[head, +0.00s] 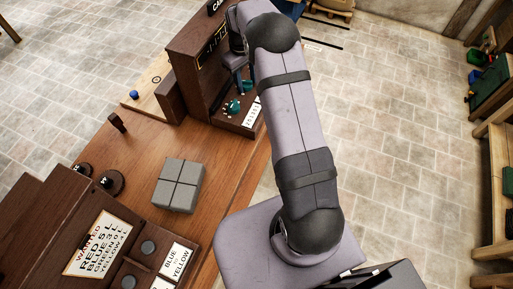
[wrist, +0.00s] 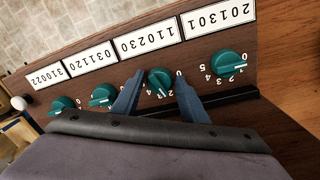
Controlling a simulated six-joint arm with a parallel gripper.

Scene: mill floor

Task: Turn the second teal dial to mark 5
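In the wrist view a row of teal dials sits on a brown wooden panel, seen upside down. My gripper (wrist: 160,73) straddles the dial second from the right (wrist: 159,80), one blue-grey finger on each side. The fingers look apart from the knob. This dial's white mark points down in the picture, among small digits I cannot read surely. The rightmost dial (wrist: 230,65) is clear of the fingers, with digits around it. Two more dials (wrist: 102,95) (wrist: 62,105) are to the left. In the head view my gripper (head: 238,84) is at the panel and partly hides the dials.
White number plates (wrist: 147,46) line the panel beyond the dials. In the head view a dark wooden cabinet (head: 190,48) rises behind the panel. A grey four-part block (head: 179,185) and a wanted sign (head: 98,245) are on the bench nearer me. Stone floor is open at right.

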